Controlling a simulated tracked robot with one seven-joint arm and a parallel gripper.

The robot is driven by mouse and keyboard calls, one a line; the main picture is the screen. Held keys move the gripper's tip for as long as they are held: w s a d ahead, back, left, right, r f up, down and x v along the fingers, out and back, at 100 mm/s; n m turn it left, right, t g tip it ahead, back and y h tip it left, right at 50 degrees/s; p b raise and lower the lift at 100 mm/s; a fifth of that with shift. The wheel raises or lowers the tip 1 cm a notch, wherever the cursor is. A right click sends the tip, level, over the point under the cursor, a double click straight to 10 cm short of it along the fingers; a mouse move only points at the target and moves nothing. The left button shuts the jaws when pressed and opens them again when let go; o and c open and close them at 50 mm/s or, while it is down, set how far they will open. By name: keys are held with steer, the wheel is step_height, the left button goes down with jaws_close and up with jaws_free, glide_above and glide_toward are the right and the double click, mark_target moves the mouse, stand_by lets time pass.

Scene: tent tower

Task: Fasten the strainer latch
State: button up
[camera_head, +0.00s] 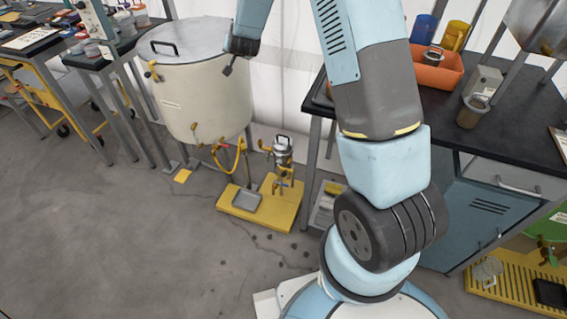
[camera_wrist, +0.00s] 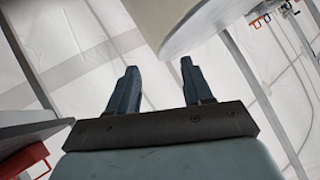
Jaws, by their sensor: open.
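A small metal canister that looks like the strainer (camera_head: 283,150) stands upright on the yellow base at the tank's lower right. Yellow handles and fittings sit around it. Its latch is too small to make out. My gripper (camera_wrist: 158,66) is open and empty in the wrist view, its two dark blue fingers apart. In the head view, the dark end of my arm (camera_head: 240,46) is beside the upper right of the tank, above and to the left of the strainer. The strainer is not seen in the wrist view.
The large cream tank (camera_head: 205,100) has a metal lid and a yellow hose (camera_head: 229,160) below. The yellow base (camera_head: 262,205) holds a grey tray (camera_head: 246,200). A dark-topped bench (camera_head: 490,130) stands right, a cart (camera_head: 45,45) left.

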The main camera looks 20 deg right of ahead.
steer(key=w+a+f+m+h, duration=0.1)
steer(key=w+f, duration=0.2)
steer(key=f, duration=0.7)
steer(key=m+t+h, duration=0.3)
steer(key=m+h, duration=0.1)
steer(key=h, duration=0.6)
glide_toward(283, 176)
steer(key=x, duration=0.9)
steer(key=shift+w+d, duration=0.15)
jaws_close()
